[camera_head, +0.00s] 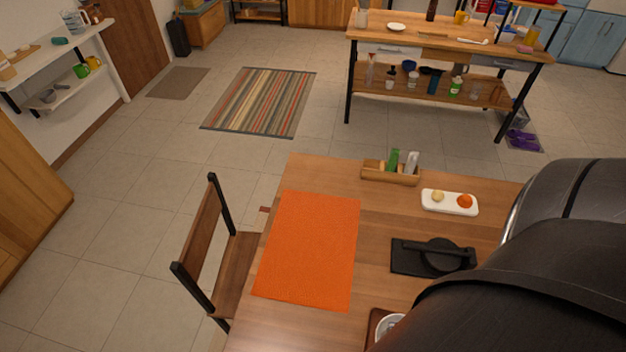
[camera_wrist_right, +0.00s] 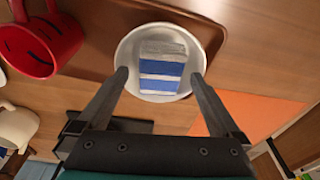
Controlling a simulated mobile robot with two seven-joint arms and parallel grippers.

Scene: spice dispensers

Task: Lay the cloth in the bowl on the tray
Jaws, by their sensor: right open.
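In the right wrist view the folded cloth (camera_wrist_right: 162,68), striped blue and pale grey, lies within the rim of the white bowl (camera_wrist_right: 128,60). The bowl stands on the brown tray (camera_wrist_right: 95,35). My right gripper (camera_wrist_right: 160,76) is open over the bowl, one finger on each side of the cloth, with a gap to it on both sides. In the head view only a corner of the tray (camera_head: 374,322) and part of the bowl (camera_head: 388,326) show; my right arm hides the rest, the cloth and the right gripper. My left gripper is not in view.
A red mug (camera_wrist_right: 40,45) is near the tray's left in the wrist view. On the table are an orange mat (camera_head: 308,250), a black board with a round black item (camera_head: 435,256), a white dish (camera_head: 450,203) and a wooden caddy (camera_head: 390,176). A chair (camera_head: 215,255) stands left.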

